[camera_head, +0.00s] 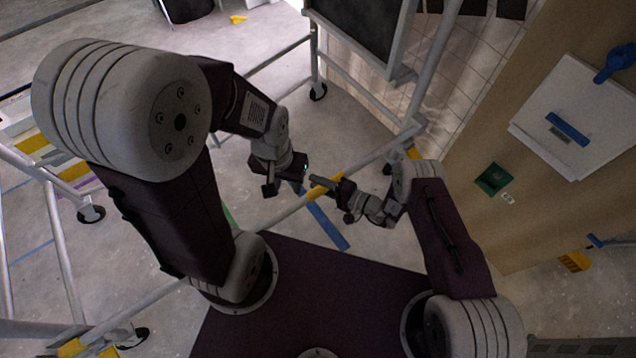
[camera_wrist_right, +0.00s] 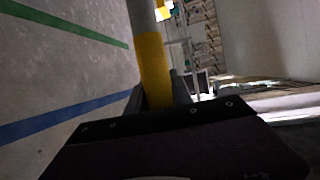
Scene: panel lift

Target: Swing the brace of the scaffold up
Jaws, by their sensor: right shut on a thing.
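The scaffold's brace (camera_head: 372,160) is a grey tube with a yellow section. In the head view it slopes from lower left to upper right, low across the scaffold frame. My right gripper (camera_head: 328,184) is shut on the yellow section of the brace. In the right wrist view the yellow section (camera_wrist_right: 153,65) runs between the fingers, which are partly hidden by the gripper body. My left gripper (camera_head: 284,188) hangs just above and left of that spot, apart from the brace. Its two fingers look spread with nothing between them.
Scaffold posts on casters (camera_head: 318,91) stand left and behind. A dark framed panel (camera_head: 362,35) is at the top. At right, a wooden board (camera_head: 520,200) carries a white sheet (camera_head: 578,112) and a green item (camera_head: 492,179). Blue tape (camera_head: 326,222) marks the concrete floor.

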